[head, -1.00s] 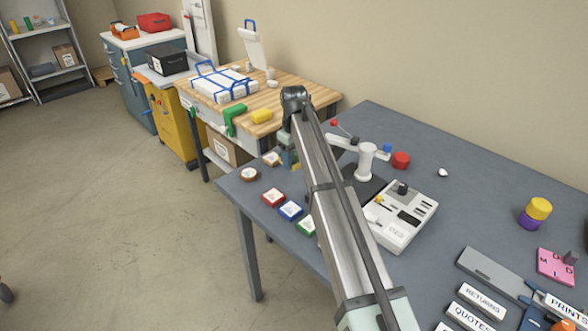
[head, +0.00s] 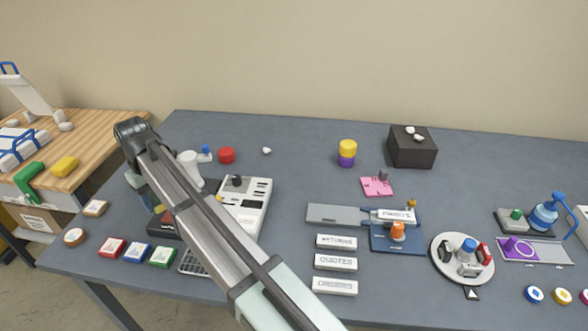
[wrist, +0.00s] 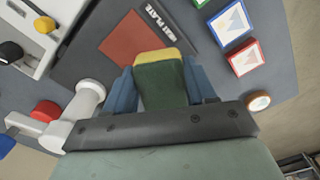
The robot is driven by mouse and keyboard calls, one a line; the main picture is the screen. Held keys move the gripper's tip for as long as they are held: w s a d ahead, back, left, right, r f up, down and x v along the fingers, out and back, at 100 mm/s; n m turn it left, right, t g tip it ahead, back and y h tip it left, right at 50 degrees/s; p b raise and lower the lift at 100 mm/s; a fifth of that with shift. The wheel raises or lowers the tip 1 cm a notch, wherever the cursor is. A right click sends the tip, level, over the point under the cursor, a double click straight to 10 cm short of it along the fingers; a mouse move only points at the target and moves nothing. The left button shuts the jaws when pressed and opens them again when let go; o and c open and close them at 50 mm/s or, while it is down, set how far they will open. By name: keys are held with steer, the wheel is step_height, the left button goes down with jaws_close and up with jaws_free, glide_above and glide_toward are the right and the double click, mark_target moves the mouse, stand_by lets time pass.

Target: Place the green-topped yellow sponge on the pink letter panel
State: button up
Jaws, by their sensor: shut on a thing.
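My gripper (wrist: 161,88) is shut on the green-topped yellow sponge (wrist: 160,75), its blue fingers on either side. In the wrist view the sponge is in front of a dark plate with an orange-brown square; whether it touches it I cannot tell. In the head view my arm hides most of the gripper, at the left part of the grey table. The pink letter panel (head: 372,189) lies flat right of the table's middle, with dark letters and a small grey peg at its back edge. The gripper is well to its left.
A white machine (head: 257,196) stands between gripper and panel, with a white post (head: 189,163) beside it. A yellow-and-purple cylinder (head: 347,150) and a dark box (head: 411,150) stand behind the panel. A grey bar (head: 333,214) and label blocks (head: 336,262) lie in front.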

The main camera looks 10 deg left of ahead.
steer(key=w+d+m, duration=0.3)
steer(key=w+d, duration=0.1)
steer(key=d, duration=1)
steer(key=w+d+m, duration=0.2)
steer(key=w+d, duration=0.2)
steer(key=d, duration=0.9)
step_height(320, 180, up, 2)
steer(key=m, duration=0.7)
glide_above(377, 195)
steer(key=shift+f, duration=4.8)
steer(key=shift+f, duration=0.15)
steer(key=o, duration=1)
